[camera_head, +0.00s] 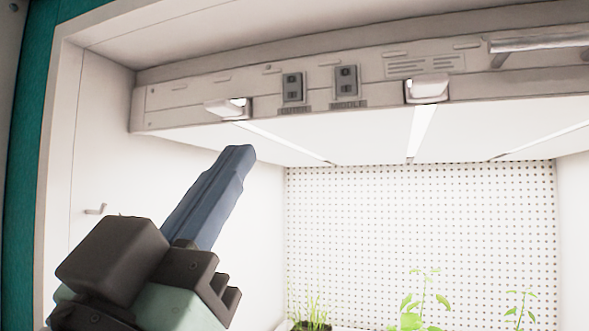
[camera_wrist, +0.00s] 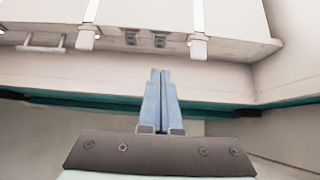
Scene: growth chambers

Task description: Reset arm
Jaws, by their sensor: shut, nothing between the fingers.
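My gripper (camera_head: 238,153) points up and to the right in the head view, in front of the left side of the chamber. Its blue fingers are together with nothing between them. In the wrist view the closed fingers (camera_wrist: 160,72) point up toward the lamp panel's edge, and no object is in them. In the head view the fingertips appear just below the light housing (camera_head: 200,93); I cannot tell how far apart they are.
The housing has two switches (camera_head: 292,87) (camera_head: 346,81), white latches (camera_head: 427,88) and a metal bar handle (camera_head: 540,42). Green plants (camera_head: 412,318) stand low at the back, before a perforated wall (camera_head: 420,215). A small hook (camera_head: 95,209) is on the left wall. The middle of the chamber looks clear.

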